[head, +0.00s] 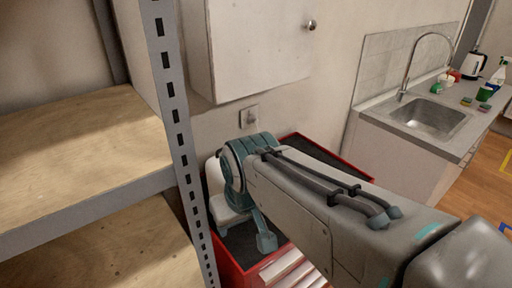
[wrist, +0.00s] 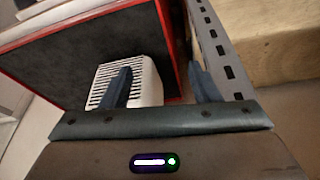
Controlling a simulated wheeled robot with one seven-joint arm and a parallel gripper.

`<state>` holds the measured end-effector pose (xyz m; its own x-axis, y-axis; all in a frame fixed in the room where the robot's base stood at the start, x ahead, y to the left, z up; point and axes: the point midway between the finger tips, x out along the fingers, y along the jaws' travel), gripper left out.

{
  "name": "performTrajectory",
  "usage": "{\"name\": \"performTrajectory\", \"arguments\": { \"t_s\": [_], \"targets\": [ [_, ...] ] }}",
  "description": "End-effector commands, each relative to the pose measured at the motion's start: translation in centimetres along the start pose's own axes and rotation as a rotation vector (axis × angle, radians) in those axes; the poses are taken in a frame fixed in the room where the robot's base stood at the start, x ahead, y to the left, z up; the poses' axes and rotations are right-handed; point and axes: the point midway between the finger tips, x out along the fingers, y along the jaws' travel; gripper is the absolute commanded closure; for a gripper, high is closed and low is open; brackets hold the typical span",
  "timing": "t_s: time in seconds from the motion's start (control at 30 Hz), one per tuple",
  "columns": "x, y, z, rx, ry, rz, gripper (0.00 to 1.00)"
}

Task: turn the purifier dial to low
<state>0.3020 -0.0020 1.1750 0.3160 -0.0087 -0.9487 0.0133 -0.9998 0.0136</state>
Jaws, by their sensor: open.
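The purifier is a white rounded device (head: 222,190) on the dark top of a red cart, partly hidden behind my arm in the head view. In the wrist view it shows as a white box with a slotted grille (wrist: 150,82). My gripper (wrist: 162,84) is open, with nothing between its fingers. The left finger overlaps the purifier in the picture; the right finger is off to its right, in front of the shelf post. I cannot tell whether the finger touches the purifier. The dial and its setting are not visible in either view.
The red cart (head: 229,266) stands below a white wall cabinet (head: 255,45). A metal rack post (head: 180,130) with wooden shelves (head: 80,140) is close on the left. A sink counter (head: 425,115) stands at the right, with floor beyond it.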

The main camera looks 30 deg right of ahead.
Motion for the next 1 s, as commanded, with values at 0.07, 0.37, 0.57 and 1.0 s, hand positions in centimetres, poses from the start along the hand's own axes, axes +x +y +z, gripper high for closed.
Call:
{"name": "performTrajectory", "arguments": {
  "t_s": [0.07, 0.37, 0.57, 1.0],
  "targets": [
    [-0.5, 0.1, -1.8, -0.013, -0.015, 0.004, 0.44],
    [-3.0, 2.3, -11.0, -0.065, -0.108, 0.020, 0.44],
    [-3.7, 4.9, -17.9, -0.106, -0.187, 0.015, 0.44],
    [-2.5, 10.7, -26.8, -0.169, -0.308, -0.035, 0.44]
  ]
}}
